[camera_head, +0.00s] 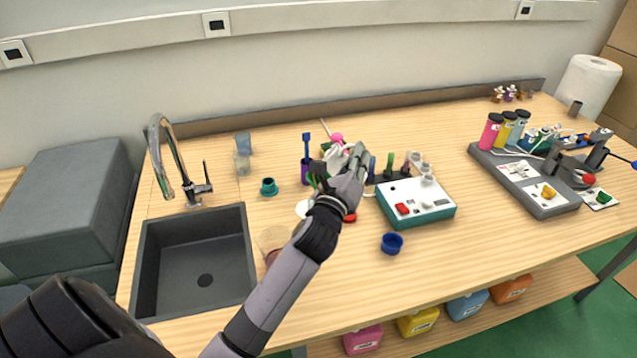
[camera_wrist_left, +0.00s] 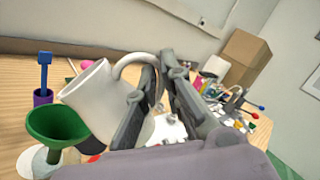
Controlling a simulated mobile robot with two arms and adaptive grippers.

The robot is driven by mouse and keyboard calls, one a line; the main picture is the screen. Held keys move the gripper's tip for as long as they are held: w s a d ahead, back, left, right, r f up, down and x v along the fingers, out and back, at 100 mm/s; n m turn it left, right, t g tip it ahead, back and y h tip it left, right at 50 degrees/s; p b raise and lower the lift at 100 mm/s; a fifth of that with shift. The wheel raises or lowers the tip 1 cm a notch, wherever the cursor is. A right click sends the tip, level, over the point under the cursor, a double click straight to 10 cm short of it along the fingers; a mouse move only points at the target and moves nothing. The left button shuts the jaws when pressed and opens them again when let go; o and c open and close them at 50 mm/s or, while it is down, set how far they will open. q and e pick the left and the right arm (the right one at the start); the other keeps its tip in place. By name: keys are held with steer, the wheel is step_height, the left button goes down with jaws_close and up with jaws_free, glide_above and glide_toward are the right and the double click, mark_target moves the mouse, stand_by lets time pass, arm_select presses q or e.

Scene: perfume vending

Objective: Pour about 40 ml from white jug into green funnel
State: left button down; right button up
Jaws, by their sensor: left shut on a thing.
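The white jug (camera_wrist_left: 98,102) is held by its handle in my left gripper (camera_wrist_left: 163,68); in the left wrist view the handle loops between the fingers. The jug leans left, its mouth up and toward the green funnel (camera_wrist_left: 55,128). The funnel sits just left of and below the jug, apparently on a clear vessel. No liquid stream shows. In the head view my left gripper (camera_head: 352,168) is over the table's middle and largely hides the jug (camera_head: 335,158) and funnel. My right gripper is not in view.
A teal-and-white device (camera_head: 425,212) stands right of the gripper, with a blue cup (camera_head: 392,243) in front. A purple cup (camera_head: 305,172) with a blue tool and a teal cup (camera_head: 268,187) stand left. The sink (camera_head: 195,260) is at front left. The right front table is clear.

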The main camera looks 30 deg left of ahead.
arm_select(q)
steer(key=shift+s+a+n+b, duration=0.15)
steer(key=shift+a+n+b, duration=0.35)
steer(key=shift+n+b, duration=0.4)
steer(key=shift+s+a+r+n, duration=0.1)
steer(key=shift+a+r+n, duration=0.25)
steer(key=shift+n, duration=0.35)
steer(key=shift+d, duration=0.25)
steer(key=shift+a+r+n+y, duration=0.2)
steer(key=shift+r+n+y, duration=0.1)
steer(key=shift+n, duration=0.1)
stand_by(0.6)
steer(key=shift+s+a+f+n, duration=0.1)
steer(key=shift+a+f+n, duration=0.1)
steer(key=shift+a+n, duration=0.3)
stand_by(1.6)
